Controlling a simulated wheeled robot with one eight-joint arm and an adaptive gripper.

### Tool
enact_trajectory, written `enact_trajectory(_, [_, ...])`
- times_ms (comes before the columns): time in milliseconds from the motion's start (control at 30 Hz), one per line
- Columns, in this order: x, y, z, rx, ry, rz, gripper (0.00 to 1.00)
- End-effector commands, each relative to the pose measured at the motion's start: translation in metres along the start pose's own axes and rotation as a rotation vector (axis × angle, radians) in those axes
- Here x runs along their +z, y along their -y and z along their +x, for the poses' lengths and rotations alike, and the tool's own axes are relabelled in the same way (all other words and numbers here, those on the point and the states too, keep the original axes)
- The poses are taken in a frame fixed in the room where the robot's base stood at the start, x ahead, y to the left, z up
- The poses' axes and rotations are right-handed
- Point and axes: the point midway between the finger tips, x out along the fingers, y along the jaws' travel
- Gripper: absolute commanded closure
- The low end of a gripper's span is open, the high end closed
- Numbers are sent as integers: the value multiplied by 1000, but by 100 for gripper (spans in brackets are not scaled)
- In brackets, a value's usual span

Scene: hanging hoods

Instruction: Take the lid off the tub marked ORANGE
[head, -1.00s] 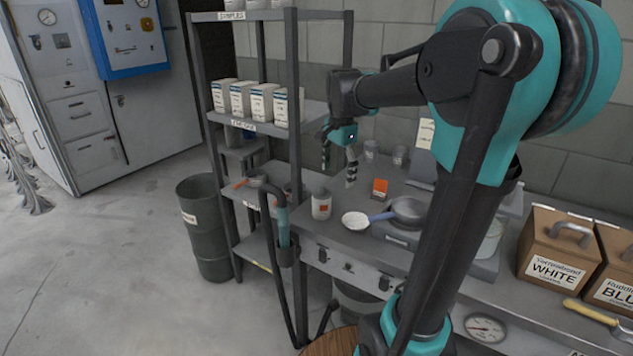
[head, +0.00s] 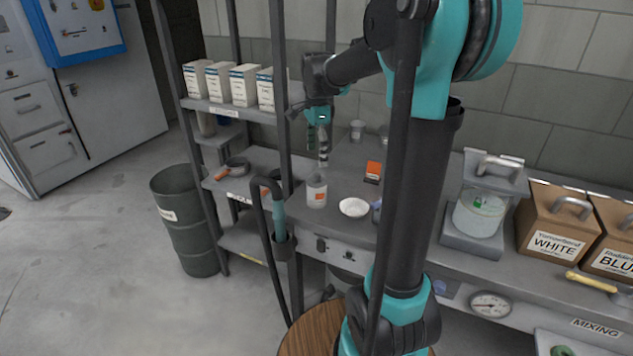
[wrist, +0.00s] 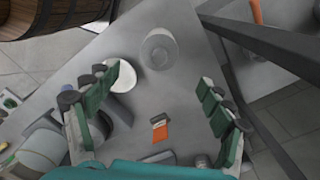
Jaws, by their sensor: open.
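A small pale tub (head: 316,192) with an orange label and a grey-white lid stands upright on the metal bench; the lettering is too small to read. In the wrist view the tub (wrist: 159,48) is seen from above, near the top centre, beyond my fingertips. My gripper (head: 318,150) hangs above and behind the tub, fingers pointing down, apart from it.
A white dish (head: 354,207) sits right of the tub. Shelf posts (head: 284,100) rise close on the left. A clear container (head: 479,213) and crates marked WHITE (head: 552,240) and BLU (head: 612,255) stand right.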

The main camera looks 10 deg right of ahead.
Motion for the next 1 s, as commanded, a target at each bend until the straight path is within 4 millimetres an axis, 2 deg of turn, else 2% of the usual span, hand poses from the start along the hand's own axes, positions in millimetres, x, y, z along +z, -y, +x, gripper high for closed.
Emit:
enact_trajectory(100, [0,0,18,0,0,0,19])
enact_trajectory(367, [0,0,35,0,0,0,19])
enact_trajectory(700, [0,0,78,0,0,-1,19])
enact_trajectory(1000, [0,0,81,0,0,-1,20])
